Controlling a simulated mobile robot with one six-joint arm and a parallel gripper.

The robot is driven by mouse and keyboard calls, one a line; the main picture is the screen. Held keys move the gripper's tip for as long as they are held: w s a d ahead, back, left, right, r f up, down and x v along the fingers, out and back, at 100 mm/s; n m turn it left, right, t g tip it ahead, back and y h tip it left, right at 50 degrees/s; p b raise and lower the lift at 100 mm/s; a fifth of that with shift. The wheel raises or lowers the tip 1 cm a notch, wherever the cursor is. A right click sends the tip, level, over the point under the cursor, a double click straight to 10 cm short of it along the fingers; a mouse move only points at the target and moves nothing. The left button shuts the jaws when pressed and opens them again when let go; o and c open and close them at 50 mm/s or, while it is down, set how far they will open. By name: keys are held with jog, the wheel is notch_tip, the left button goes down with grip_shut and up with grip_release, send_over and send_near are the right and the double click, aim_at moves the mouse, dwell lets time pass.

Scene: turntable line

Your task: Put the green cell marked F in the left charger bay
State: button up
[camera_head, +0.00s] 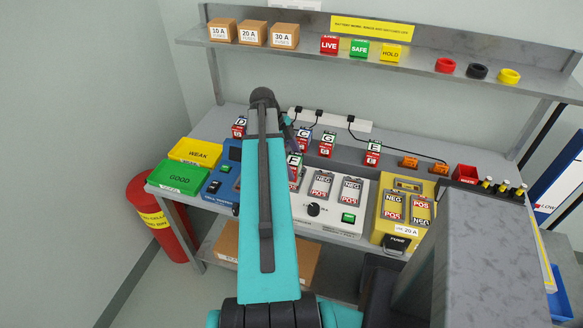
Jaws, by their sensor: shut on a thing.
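The green cell marked F (295,164) is upright, just right of my teal arm, with a red lower part. My gripper (291,146) is mostly hidden behind my arm and is shut on this cell. The white charger (333,220) stands on the bench below and to the right of the cell. Two of its bays show empty with NEG and POS labels: one on the left (320,185) and one on the right (350,190). My arm covers the charger's left end. I cannot tell how high the cell is above the bench or charger.
Cells D (239,127), C (304,139), G (327,144) and E (372,153) stand along the back. A blue tester (220,187), green GOOD tray (180,178) and yellow WEAK tray (196,152) are left. A yellow unit (402,213) stands right. A shelf (300,45) runs above.

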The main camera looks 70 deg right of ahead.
jog(key=shift+s+f+b, duration=0.15)
jog(key=shift+f+b, duration=0.6)
jog(key=shift+f, duration=0.95)
jog(key=shift+w+f, duration=0.1)
jog(key=shift+w, duration=0.1)
jog(key=o, duration=1.5)
jog(key=shift+o, duration=0.2)
